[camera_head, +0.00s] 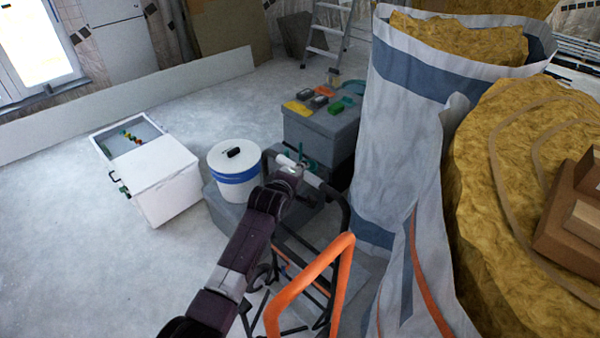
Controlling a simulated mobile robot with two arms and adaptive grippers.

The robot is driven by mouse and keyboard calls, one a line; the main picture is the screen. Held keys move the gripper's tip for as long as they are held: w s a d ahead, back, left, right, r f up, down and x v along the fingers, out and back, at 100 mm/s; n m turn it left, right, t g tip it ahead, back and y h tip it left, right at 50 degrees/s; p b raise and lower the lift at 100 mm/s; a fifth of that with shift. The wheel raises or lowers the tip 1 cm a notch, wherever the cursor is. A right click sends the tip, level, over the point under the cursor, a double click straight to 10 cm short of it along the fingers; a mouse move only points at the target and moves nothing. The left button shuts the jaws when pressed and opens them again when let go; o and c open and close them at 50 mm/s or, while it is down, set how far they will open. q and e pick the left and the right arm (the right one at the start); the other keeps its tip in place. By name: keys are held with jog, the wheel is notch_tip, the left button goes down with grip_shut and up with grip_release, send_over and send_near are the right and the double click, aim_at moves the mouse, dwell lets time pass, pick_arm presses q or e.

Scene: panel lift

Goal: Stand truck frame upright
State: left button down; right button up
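The truck frame (345,275) is a tubular hand truck with an orange loop in front and black tubes behind it. It leans at a tilt in the lower middle, beside the large white bag. A black tube with a pale grip section runs at its far upper end, by my gripper. My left gripper (303,160), on a dark arm coming from the lower left, is at this pale bar and seems to touch it. Its fingers are small and partly hidden, so I cannot tell whether they are closed around the bar. My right gripper is out of view.
A grey box (322,130) with small tools on top and a white bucket (233,178) with a blue band stand just beyond. A white cooler-like box (160,180) is at left. Large bags of yellow insulation (520,170) crowd the right. The floor at left is clear.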

pick_arm(q)
jog(key=shift+w+d+r, duration=0.25)
jog(key=shift+d+r, duration=0.05)
jog(key=shift+r, duration=0.1)
jog(key=c, duration=1.9)
grip_release()
jog(key=shift+w+d+f, duration=0.1)
jog(key=shift+w, duration=0.05)
jog(key=shift+c, duration=0.2)
jog(key=shift+o, duration=1.1)
jog(key=shift+w+d+f, duration=0.1)
jog(key=shift+d+f, duration=0.05)
jog(key=shift+f, duration=0.05)
jog(key=shift+s+a+r, duration=0.15)
jog(key=shift+s+a, duration=0.2)
jog(key=shift+s, duration=0.35)
jog(key=v, duration=1)
jog(key=shift+s+r, duration=0.2)
jog(key=shift+s, duration=0.1)
jog(key=shift+d, duration=0.1)
